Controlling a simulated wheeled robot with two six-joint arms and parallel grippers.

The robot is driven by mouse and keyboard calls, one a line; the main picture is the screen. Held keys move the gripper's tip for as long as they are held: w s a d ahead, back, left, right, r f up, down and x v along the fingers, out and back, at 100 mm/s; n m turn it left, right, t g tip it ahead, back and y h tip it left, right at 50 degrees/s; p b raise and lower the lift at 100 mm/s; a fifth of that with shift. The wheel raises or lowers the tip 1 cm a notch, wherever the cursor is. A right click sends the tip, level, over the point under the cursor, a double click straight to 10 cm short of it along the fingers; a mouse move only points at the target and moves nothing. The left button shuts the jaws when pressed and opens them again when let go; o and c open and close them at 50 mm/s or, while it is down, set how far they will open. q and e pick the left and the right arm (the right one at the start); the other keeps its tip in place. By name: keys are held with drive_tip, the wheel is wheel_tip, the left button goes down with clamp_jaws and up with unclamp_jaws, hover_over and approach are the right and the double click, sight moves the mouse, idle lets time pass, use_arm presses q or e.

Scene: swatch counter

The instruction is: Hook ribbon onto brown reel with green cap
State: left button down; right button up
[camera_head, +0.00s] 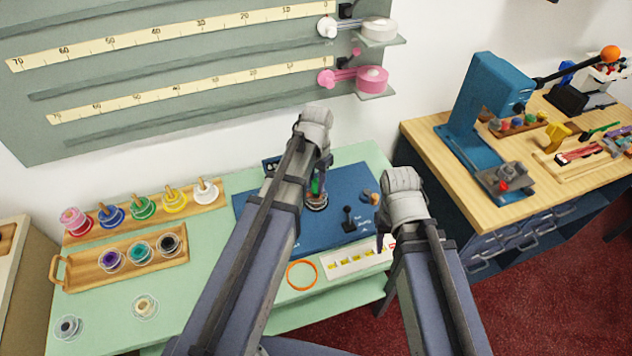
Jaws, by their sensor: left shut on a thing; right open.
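A dark reel (316,204) with a green part (315,186) on top, which looks like its cap, is at the blue mat (272,228). My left gripper (321,178) is directly above it and appears shut on its green top. The fingers partly hide it, and I cannot tell whether the reel touches the mat. My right gripper (385,241) is open at the mat's right front, near a white strip with yellow marks (357,261). I cannot clearly make out a ribbon on the mat.
A small black upright post (348,219) and a grey-orange piece (370,197) are between the grippers. An orange ring (302,275) lies in front. Wooden racks (82,277) with several colored reels stand left. A blue press (483,110) stands on the right bench.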

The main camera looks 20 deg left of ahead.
use_arm(q)
drive_tip(key=shift+f+b, duration=0.85)
drive_tip(key=shift+f, duration=0.1)
drive_tip(key=c, duration=0.6)
unclamp_jaws()
drive_tip(key=shift+o, duration=0.2)
drive_tip(key=shift+r, duration=0.1)
wheel_tip(320, 180, up, 7)
drive_tip(key=p, duration=0.7)
